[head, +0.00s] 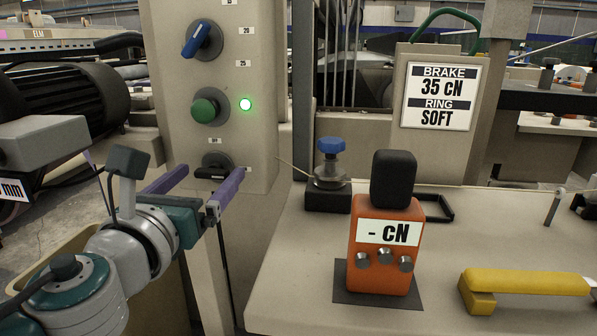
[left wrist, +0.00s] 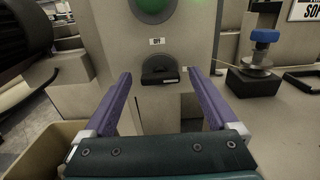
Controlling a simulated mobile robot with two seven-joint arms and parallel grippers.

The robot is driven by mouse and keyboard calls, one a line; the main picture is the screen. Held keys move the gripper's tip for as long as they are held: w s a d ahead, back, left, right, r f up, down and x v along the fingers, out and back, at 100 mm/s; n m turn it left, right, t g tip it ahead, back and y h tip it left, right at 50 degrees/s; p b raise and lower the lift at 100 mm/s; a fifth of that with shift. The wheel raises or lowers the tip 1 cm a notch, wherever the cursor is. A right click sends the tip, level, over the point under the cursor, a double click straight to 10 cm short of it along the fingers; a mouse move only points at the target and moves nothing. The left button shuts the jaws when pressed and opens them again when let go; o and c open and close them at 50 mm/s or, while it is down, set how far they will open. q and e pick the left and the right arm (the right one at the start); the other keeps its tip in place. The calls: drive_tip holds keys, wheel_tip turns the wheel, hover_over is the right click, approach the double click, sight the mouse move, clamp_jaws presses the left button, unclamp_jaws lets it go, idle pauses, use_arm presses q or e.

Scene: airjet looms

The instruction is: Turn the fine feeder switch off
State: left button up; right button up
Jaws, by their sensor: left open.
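A black rotary switch (head: 213,174) sits low on the beige control post, its bar handle lying about level. It also shows in the left wrist view (left wrist: 160,76), with a small label above it that I cannot read surely. My left gripper (head: 212,170) is open, its two purple fingers pointing at the post, one on each side of the black switch. In the left wrist view the switch stands between and beyond the fingertips (left wrist: 159,73), and nothing is held. Whether the fingers touch it I cannot tell. My right gripper is not in view.
Above are a green button (head: 204,110), a lit green lamp (head: 245,104) and a blue rotary switch (head: 197,39), tilted. At right, an orange box marked "- cN" (head: 379,275), a blue-topped device (head: 331,170) and a yellow handle (head: 525,284) stand on a beige table (head: 290,290).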

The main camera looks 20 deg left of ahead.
use_arm(q)
drive_tip(key=c, duration=1.4)
drive_tip(key=shift+o, duration=0.2)
drive_tip(key=shift+n, duration=0.3)
drive_tip(key=n+b, duration=0.1)
drive_tip(key=n, duration=0.3)
drive_tip(key=shift+a, duration=0.1)
drive_tip(key=n+b, duration=0.1)
drive_tip(key=n, duration=0.4)
drive_tip(key=n+b, duration=0.1)
drive_tip(key=n, duration=0.3)
drive_tip(key=shift+a+f, duration=0.1)
drive_tip(key=shift+n, duration=2.2)
drive_tip(key=shift+f, duration=0.1)
